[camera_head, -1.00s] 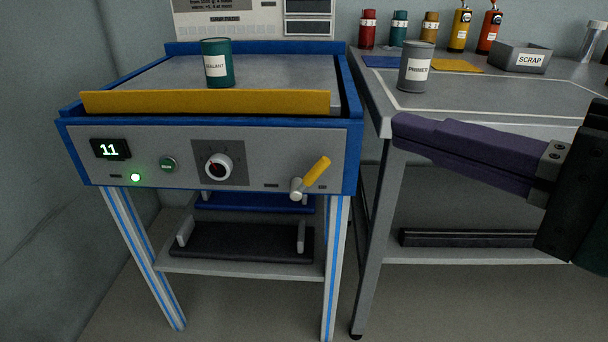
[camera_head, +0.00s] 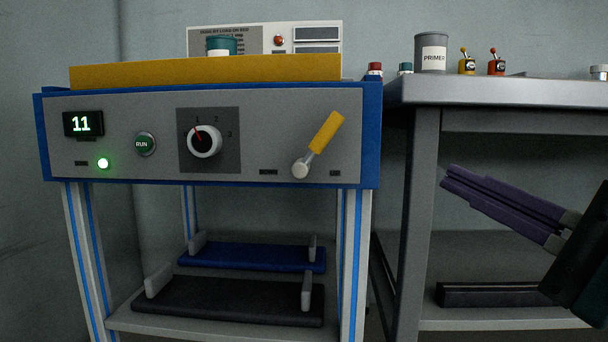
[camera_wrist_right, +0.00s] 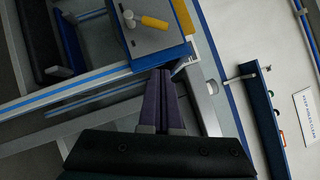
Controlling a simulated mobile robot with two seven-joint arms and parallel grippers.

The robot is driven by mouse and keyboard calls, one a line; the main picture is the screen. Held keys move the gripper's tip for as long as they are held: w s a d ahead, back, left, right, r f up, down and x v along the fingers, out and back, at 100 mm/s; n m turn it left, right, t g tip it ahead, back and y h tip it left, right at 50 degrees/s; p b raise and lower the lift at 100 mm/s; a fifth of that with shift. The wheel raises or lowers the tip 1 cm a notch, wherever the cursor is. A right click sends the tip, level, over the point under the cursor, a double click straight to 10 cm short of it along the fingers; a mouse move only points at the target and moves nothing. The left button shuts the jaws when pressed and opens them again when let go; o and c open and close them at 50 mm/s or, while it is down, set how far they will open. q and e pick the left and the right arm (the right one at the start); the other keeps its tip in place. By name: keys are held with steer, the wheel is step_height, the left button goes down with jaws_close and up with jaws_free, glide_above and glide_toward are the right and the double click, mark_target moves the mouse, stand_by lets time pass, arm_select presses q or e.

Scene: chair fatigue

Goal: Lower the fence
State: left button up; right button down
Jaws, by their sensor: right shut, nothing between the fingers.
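The yellow fence (camera_head: 205,71) stands raised along the front top edge of the blue-framed machine (camera_head: 365,150). A lever with a yellow handle (camera_head: 326,132) is on the right of the machine's front panel, tilted up and to the right. The lever also shows at the top of the right wrist view (camera_wrist_right: 152,22). My right gripper (camera_head: 447,182) is shut and empty, to the right of the machine and lower than the lever, apart from both. Its purple fingers (camera_wrist_right: 160,75) lie together in the wrist view. My left gripper is not in view.
The panel has a display reading 11, a RUN button (camera_head: 145,143) and a dial (camera_head: 204,140). A teal can (camera_head: 222,46) shows partly behind the fence. The grey workbench (camera_head: 500,92) on the right carries a PRIMER can (camera_head: 431,54). Black and blue pieces lie on the machine's lower shelf.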

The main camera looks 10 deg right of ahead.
mark_target(321, 140)
stand_by(0.3)
steer(key=shift+w, duration=0.1)
steer(key=a+p+x, duration=0.1)
steer(key=x, duration=0.3)
steer(key=p+x, duration=0.2)
steer(key=x, duration=0.2)
steer(key=s+a+r+p+x, duration=0.1)
steer(key=p+x, duration=0.1)
steer(key=x, duration=0.2)
steer(key=shift+w+a, duration=0.3)
steer(key=shift+a, duration=0.05)
